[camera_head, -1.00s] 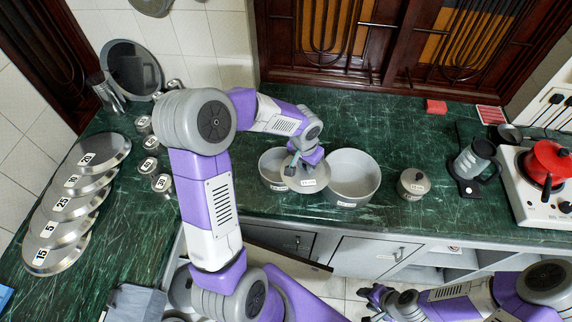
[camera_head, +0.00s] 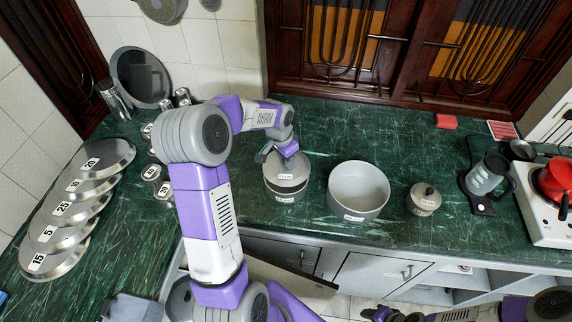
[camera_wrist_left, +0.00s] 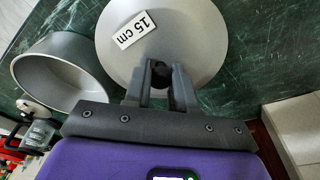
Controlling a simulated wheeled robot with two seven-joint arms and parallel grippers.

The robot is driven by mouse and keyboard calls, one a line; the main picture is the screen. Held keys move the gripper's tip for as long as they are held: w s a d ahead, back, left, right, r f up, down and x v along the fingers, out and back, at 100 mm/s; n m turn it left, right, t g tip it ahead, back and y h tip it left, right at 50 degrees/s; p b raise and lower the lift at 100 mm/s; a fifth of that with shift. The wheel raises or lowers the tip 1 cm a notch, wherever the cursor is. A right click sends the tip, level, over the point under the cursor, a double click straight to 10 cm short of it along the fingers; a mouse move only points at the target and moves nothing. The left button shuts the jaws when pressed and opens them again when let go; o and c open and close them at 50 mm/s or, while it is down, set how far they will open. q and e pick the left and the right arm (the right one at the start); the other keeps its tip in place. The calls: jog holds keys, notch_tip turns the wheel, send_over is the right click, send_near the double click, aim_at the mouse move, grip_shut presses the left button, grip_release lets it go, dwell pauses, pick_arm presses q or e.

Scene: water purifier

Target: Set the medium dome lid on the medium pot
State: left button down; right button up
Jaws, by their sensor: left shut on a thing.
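The medium dome lid (camera_head: 287,172) is grey, with a "15 cm" label that reads clearly on the lid in the left wrist view (camera_wrist_left: 195,55). My left gripper (camera_head: 284,153) is shut on its dark knob (camera_wrist_left: 161,75). The lid is over the medium pot (camera_head: 285,196), the grey pot at the left of the row, and covers its opening. The pot's front wall shows below the lid. I cannot tell whether the lid's rim touches the pot. My right gripper (camera_head: 385,315) is low at the bottom edge, partly cut off and away from the pots.
A larger open pot (camera_head: 358,203) stands just right, also in the left wrist view (camera_wrist_left: 60,90). A small lidded pot (camera_head: 423,203) is farther right, before a grinder-like device (camera_head: 486,175) and a stove with a red pot (camera_head: 553,182). Numbered plates (camera_head: 75,208) overlap at left.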

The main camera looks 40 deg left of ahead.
aim_at(282, 167)
pick_arm(q)
notch_tip(282, 167, down, 3)
jog(key=shift+r, duration=0.1)
jog(key=shift+f+b, duration=0.55)
jog(key=shift+b, duration=0.05)
jog(key=c, duration=0.9)
grip_release()
jog(key=shift+r+p, duration=0.55)
jog(key=shift+r, duration=0.1)
jog(key=r, duration=0.4)
jog(key=s+r+p, duration=0.1)
jog(key=r, duration=0.6)
jog(key=shift+s+a+r, duration=0.2)
jog(key=shift+s+r, duration=0.2)
